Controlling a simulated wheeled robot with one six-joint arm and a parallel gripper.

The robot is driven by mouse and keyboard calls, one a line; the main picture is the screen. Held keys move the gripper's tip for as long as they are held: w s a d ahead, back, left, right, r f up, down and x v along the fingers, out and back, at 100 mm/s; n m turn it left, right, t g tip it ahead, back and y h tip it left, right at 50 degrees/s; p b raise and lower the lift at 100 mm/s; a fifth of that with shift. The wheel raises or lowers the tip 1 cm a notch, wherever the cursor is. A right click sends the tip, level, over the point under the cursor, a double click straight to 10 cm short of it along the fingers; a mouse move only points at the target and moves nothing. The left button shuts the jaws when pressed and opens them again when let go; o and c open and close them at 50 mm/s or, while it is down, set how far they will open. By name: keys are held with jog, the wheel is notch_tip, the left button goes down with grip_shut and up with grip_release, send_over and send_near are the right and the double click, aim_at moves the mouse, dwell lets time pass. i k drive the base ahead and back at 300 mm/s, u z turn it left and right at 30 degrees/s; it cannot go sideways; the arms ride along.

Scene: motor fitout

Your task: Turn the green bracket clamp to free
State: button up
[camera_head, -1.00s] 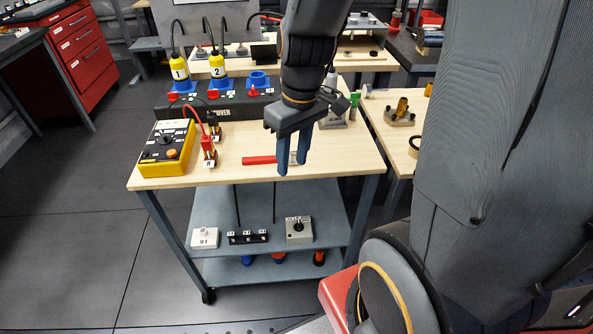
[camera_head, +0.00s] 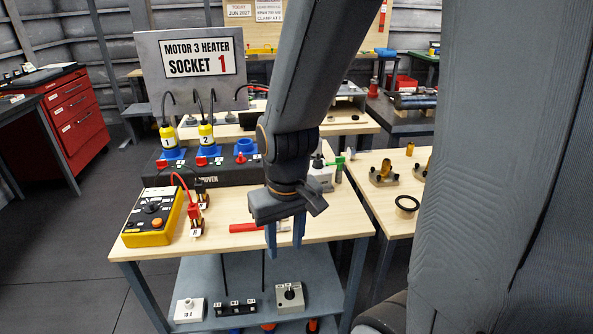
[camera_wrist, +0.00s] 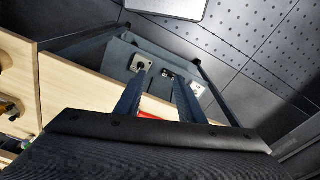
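A green upright piece (camera_head: 340,163), which looks like the green clamp handle, stands at the back right of the wooden cart top. It is beside a grey-white block (camera_head: 322,174), partly behind my arm. Whether it is clamped or free is too small to tell. My gripper (camera_head: 285,240) points down near the cart's front right, nearer to me than the green piece and apart from it. In the wrist view my gripper (camera_wrist: 160,82) has its two fingers apart with nothing held between them. The green piece is not clear in that view.
A red-handled tool (camera_head: 245,228) lies on the cart top beside my fingers. A yellow meter (camera_head: 153,217) with leads stands left. A dark socket box (camera_head: 228,177) with yellow plugs stands behind. A side table (camera_head: 382,208) with brass fittings is right. The lower shelf (camera_head: 237,272) holds small boxes.

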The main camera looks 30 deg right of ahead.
aim_at(339, 161)
jog(key=k, duration=0.5)
jog(key=u, duration=0.95)
jog(key=i, duration=0.75)
jog(key=z, duration=1.1)
